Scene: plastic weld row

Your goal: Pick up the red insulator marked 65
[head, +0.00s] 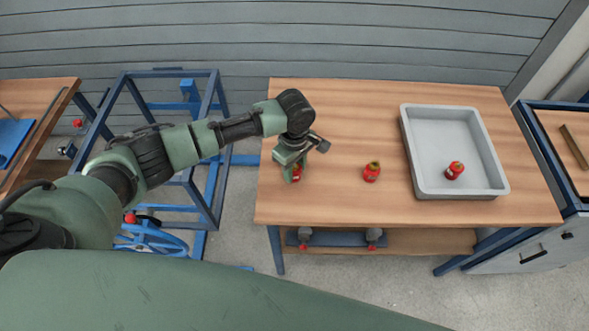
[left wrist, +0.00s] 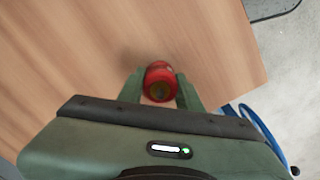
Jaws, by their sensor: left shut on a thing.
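My left gripper (head: 291,168) is over the left part of the wooden table and is shut on a red insulator (head: 297,173). In the left wrist view the red insulator (left wrist: 159,80) sits between the two green fingers (left wrist: 160,92), close above or on the wood; I cannot tell which. A second red insulator (head: 371,172) stands on the table to the right of the gripper. A third red insulator (head: 454,170) is inside the grey tray. No marking can be read on any of them. My right gripper is not in view.
The grey tray (head: 409,150) sits on the right part of the wooden table (head: 350,110). A lower shelf (head: 400,243) holds several small items. A blue frame (head: 205,205) stands left of the table. The back of the table is clear.

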